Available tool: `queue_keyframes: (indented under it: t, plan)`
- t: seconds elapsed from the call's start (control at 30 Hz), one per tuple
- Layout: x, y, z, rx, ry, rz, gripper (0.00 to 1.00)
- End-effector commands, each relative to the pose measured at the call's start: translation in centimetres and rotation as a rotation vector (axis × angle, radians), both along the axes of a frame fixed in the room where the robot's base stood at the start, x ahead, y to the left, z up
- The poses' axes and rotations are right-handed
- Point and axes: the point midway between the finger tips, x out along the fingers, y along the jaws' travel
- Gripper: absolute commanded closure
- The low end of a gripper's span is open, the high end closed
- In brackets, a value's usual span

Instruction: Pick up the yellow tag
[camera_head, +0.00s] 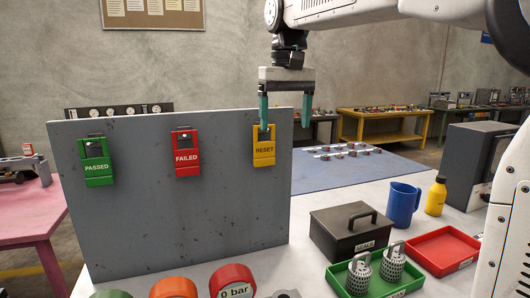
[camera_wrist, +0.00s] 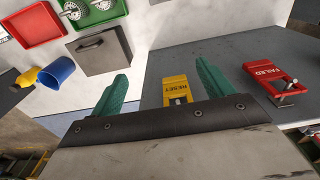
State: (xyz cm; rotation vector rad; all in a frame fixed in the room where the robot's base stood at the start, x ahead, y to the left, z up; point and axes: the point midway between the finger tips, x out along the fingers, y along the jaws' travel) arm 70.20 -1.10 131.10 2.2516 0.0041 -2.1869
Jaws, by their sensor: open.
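The yellow tag (camera_head: 264,147), marked RESET, hangs at the right end of the grey upright board (camera_head: 200,225). My gripper (camera_head: 284,124) is open, with its green fingers pointing down near the tag's top. In the head view the left finger overlaps the upper part of the tag; I cannot tell whether they touch. In the wrist view the yellow tag (camera_wrist: 175,90) shows between the two open fingers (camera_wrist: 165,84), and nothing is held. A red tag (camera_head: 186,153) marked FAILED and a green tag (camera_head: 96,162) marked PASSED hang further left.
A black box (camera_head: 345,240) with a handle, a blue mug (camera_head: 402,204), a yellow bottle (camera_head: 436,197), a red tray (camera_head: 447,250) and a green tray (camera_head: 400,287) with perforated cylinders stand right of the board.

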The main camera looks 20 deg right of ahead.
Motion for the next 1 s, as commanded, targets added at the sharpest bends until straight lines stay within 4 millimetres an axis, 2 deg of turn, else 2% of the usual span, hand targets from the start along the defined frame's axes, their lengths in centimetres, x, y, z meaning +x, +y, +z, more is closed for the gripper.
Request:
queue_keyframes:
  t: [0.03,0.1,0.2,0.3,0.47,1.0]
  plan:
    - [2.7,0.2,0.5,0.0,0.008,0.0,0.2]
    - [5.3,0.4,1.1,0.0,0.016,0.0,0.2]
    - [8.1,0.6,1.7,0.0,0.023,-0.001,0.2]
    - [9.7,0.7,1.9,0.0,0.028,-0.002,0.2]
    - [10.6,0.7,1.3,0.0,0.031,-0.003,0.2]
    - [10.1,1.2,-5.4,0.0,0.031,-0.005,0.2]
